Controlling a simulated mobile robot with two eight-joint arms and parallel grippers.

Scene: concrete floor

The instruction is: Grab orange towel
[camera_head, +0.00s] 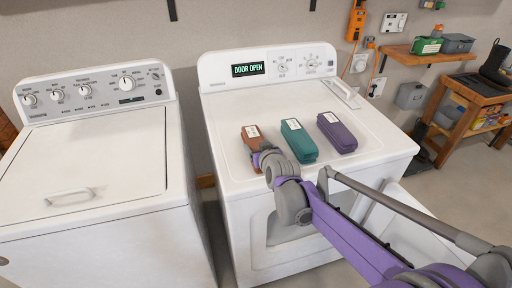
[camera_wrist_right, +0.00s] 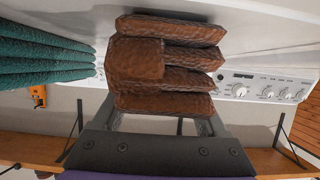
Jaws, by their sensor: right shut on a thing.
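The orange towel (camera_head: 251,134) is a folded brownish-orange bundle with a white label, at the left of three towels on top of the dryer (camera_head: 225,108). My right gripper (camera_head: 262,156) is at its near end, partly hidden by its own wrist in the head view. In the right wrist view the folded orange towel (camera_wrist_right: 165,65) fills the space between the fingers of the right gripper (camera_wrist_right: 160,122), which is shut on it. The towel still appears to be at the dryer top; I cannot tell whether it is lifted. My left gripper is not in view.
A teal towel (camera_head: 299,141) lies just right of the orange one, and a purple towel (camera_head: 337,132) lies further right. The dryer display reads "DOOR OPEN" and its door (camera_head: 405,215) hangs open at the front. A washer (camera_head: 85,160) stands left. A workbench (camera_head: 470,105) is at far right.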

